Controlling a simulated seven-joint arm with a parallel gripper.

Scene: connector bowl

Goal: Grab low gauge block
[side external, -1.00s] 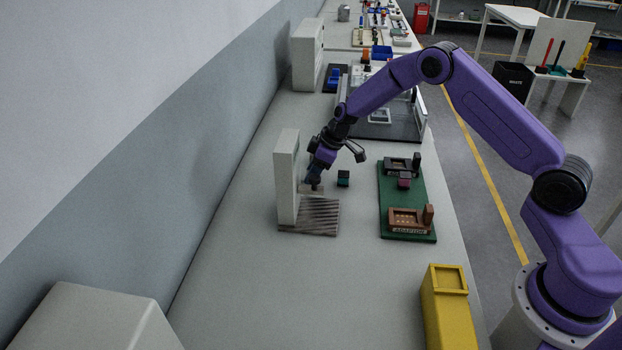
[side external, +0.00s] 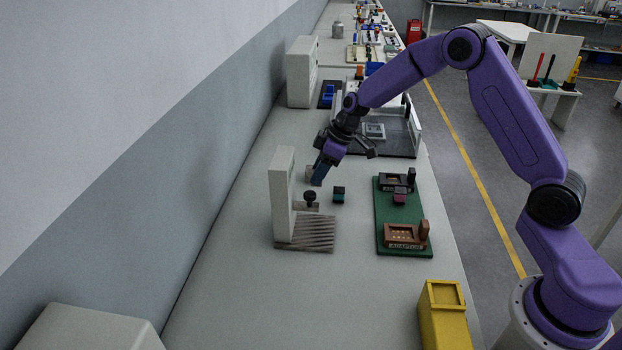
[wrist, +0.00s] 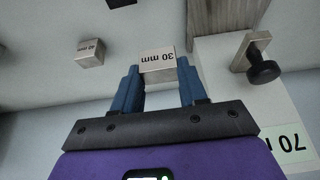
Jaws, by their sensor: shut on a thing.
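In the wrist view, a small pale metal block marked "30 mm" (wrist: 157,64) sits between the blue fingers of my gripper (wrist: 158,78). The fingers are shut on its two sides, and its label reads upside down. A second small block (wrist: 90,53) with a label hard to read lies apart to the left. In the side view my gripper (side external: 317,176) is above the bench, just behind the upright grey stand (side external: 282,195). The held block is hard to make out there.
The stand has a ribbed base (side external: 307,234) and a black knob (side external: 310,197); a "70" label (wrist: 290,143) shows beside it. A teal and black block (side external: 338,195) is right of the gripper. A green board (side external: 403,243) and a yellow bin (side external: 443,312) stand further right.

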